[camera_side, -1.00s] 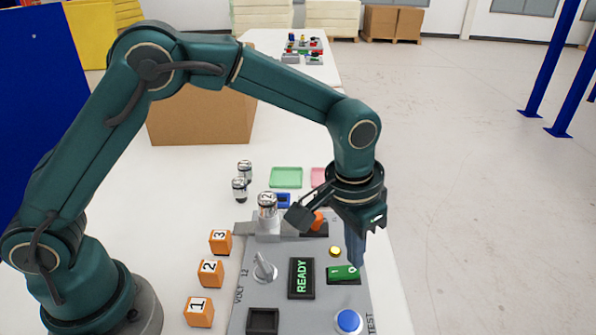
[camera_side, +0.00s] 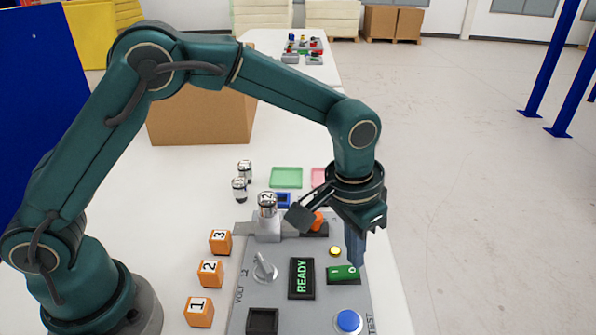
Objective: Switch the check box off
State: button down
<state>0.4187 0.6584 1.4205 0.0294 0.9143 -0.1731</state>
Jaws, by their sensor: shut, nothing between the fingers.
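The check box (camera_side: 308,318) is a grey panel on the white table. It has a green rocker switch (camera_side: 341,272) on its right side, a lit display reading READY (camera_side: 301,278), a grey VOLT knob (camera_side: 264,268), a small yellow lamp (camera_side: 335,251) and a blue TEST button (camera_side: 348,321). My gripper (camera_side: 357,262) is shut and empty, pointing down, with its tips at the right end of the green rocker. They look to be touching it or just above; I cannot tell which. An orange part (camera_side: 318,219) is partly hidden behind my gripper.
A labelled cylinder (camera_side: 267,203) stands in the panel's back-left holder. Orange blocks numbered 1 (camera_side: 199,312), 2 (camera_side: 210,273) and 3 (camera_side: 220,241) line the left. Two more cylinders (camera_side: 240,189), a green tray (camera_side: 286,177) and a pink tray (camera_side: 318,176) lie behind.

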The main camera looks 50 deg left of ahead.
jog(key=shift+f, duration=0.95)
dwell(0.3)
jog(key=shift+r, duration=3.55)
